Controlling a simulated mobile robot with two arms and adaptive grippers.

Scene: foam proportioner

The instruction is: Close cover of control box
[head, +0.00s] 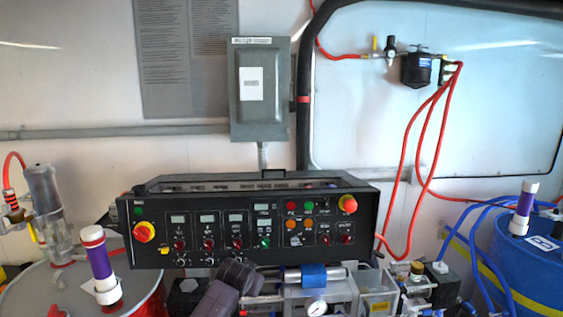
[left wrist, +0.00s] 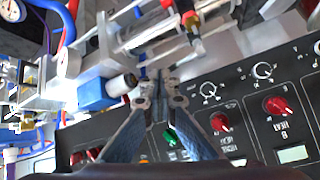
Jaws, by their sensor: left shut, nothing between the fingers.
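The black control box (head: 255,238) stands in the middle of the head view, its sloped front full of knobs, buttons and small displays. Its top shows as a dark frame with a small black handle at the middle of the back edge; I cannot tell clearly how its cover stands. My left arm comes up from the bottom of the head view, in front of the box's lower edge. In the left wrist view my left gripper (left wrist: 160,82) is shut and empty, close to the panel's edge (left wrist: 185,90). My right gripper is not in view.
A grey wall box (head: 263,90) with its front shut hangs above. Pipes, a gauge (head: 316,307) and a blue fitting (head: 313,275) crowd the space below the panel. A drum with a purple tube (head: 98,262) stands left, a blue drum (head: 530,260) right. Red hoses (head: 440,140) hang at right.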

